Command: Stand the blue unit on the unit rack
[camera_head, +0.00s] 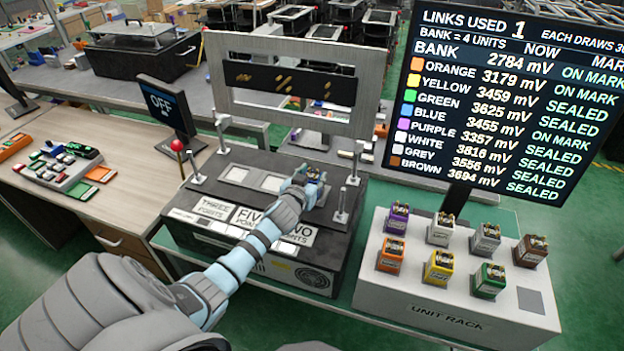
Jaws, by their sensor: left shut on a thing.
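The blue unit (311,191) is at the right end of the row of bays on the dark test bench (262,262). My left gripper (314,178) is shut on it, and the fingers hide much of it. I cannot tell whether the unit sits in the bay or is just above it. The white unit rack (430,318) stands to the right. It holds purple, white, grey, brown, orange, yellow and green units upright in two rows. A bare dark square (530,300) shows at its front right. My right gripper is not in view.
A lever with a red knob (178,147) stands at the bench's left, by a small screen (165,103) reading OFF. A grey frame (290,84) rises behind the bench. A large readout board (505,100) stands behind the rack; its blue line reads 3455 mV, ON MARK.

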